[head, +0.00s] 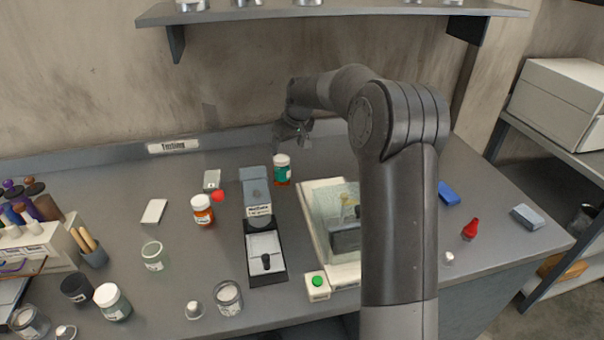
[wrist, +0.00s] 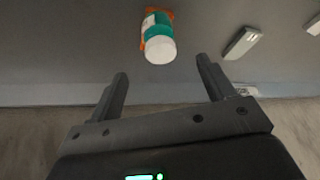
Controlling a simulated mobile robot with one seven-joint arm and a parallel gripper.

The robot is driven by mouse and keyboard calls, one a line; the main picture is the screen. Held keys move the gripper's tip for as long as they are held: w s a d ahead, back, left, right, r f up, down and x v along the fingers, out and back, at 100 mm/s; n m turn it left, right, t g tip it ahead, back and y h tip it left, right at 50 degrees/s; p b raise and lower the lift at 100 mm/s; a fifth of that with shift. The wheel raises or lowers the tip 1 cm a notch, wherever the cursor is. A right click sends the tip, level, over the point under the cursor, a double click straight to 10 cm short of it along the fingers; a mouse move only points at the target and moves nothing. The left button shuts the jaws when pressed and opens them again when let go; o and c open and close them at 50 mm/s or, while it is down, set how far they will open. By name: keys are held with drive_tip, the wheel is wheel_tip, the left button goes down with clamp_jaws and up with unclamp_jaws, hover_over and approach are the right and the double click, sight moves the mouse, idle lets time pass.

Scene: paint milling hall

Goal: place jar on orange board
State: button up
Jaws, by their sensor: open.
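Several jars stand on the grey bench in the head view: an open clear jar with a pale label (head: 153,256), a white-lidded jar with a green label (head: 112,302), a dark-lidded jar (head: 77,288) and a clear jar at the front (head: 228,298). I cannot tell which is the task's jar. My gripper (head: 290,137) is open and empty, above the back of the bench. An orange bottle with teal label and white cap (head: 282,170) is close to it, and shows beyond the fingertips in the wrist view (wrist: 158,38). I cannot make out an orange board.
A weighing device (head: 265,265) and a glass-walled tray (head: 308,210) stand mid-bench. A blue block (head: 448,194) and red dropper bottle (head: 470,229) are right. A shelf (head: 330,12) hangs above.

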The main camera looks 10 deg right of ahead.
drive_tip(key=s+r+m+h, duration=0.1)
drive_tip(key=s+r, duration=0.3)
drive_tip(key=s, duration=0.3)
drive_tip(key=s+a+r, duration=0.1)
drive_tip(key=s+r, duration=0.3)
drive_tip(key=s, duration=0.4)
drive_tip(key=s+r+m+h, duration=0.1)
drive_tip(key=s+r, duration=0.3)
drive_tip(key=s, duration=0.3)
drive_tip(key=s+f+m, duration=0.1)
drive_tip(key=s, duration=1.1)
drive_tip(key=s+d+f+m+t, duration=0.1)
drive_tip(key=s+f, duration=0.1)
drive_tip(key=s, duration=1)
drive_tip(key=shift+s+d+f+t, duration=0.15)
drive_tip(key=shift+s+f+t, duration=0.05)
drive_tip(key=shift+f+t, duration=0.1)
